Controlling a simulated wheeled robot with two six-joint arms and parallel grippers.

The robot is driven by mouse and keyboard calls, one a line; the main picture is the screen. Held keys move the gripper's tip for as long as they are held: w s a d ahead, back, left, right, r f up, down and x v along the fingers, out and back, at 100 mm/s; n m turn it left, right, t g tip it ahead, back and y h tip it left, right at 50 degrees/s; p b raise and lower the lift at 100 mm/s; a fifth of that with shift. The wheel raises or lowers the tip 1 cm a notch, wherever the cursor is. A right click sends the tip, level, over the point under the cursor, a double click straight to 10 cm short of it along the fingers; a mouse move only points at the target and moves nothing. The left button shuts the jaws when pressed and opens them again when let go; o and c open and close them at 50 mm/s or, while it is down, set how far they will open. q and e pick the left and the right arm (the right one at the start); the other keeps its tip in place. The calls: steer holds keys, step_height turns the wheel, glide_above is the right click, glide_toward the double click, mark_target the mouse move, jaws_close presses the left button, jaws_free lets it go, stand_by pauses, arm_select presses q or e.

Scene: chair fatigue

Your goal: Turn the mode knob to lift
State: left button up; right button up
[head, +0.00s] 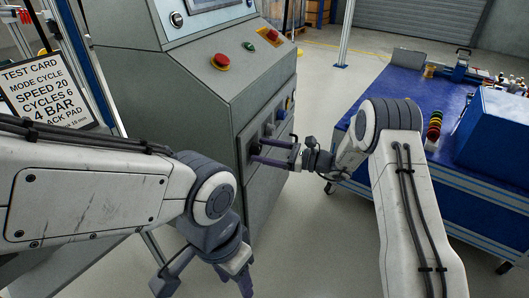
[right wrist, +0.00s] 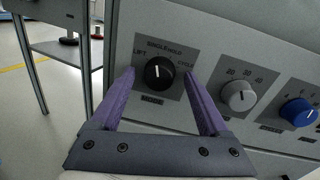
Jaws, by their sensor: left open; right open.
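The black mode knob (right wrist: 159,73) is on a grey panel in the right wrist view. LIFT is printed to its upper left, a partly legible label above it and CYCLE to its right. Its white pointer line points about straight up, not toward LIFT. My right gripper (right wrist: 160,76) is open, with its purple fingers on either side of the knob and a gap on both sides. In the head view the right gripper (head: 258,149) reaches the cabinet's front panel and hides the knob. My left gripper (head: 205,284) is open and empty, low over the floor.
The grey cabinet (head: 190,110) carries a red button (head: 221,61) on top. A test card (head: 40,95) stands at left. A blue workbench (head: 400,85) is at right.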

jaws_close()
steer(key=shift+n, duration=0.3)
steer(key=n+b, duration=0.1)
steer(key=n, duration=0.2)
steer(key=shift+f+b, duration=0.1)
steer(key=shift+b, duration=0.2)
steer(key=shift+n+h+b, duration=0.3)
steer(key=shift+n+b, duration=0.85)
steer(key=shift+n, duration=0.75)
steer(key=shift+d, duration=0.1)
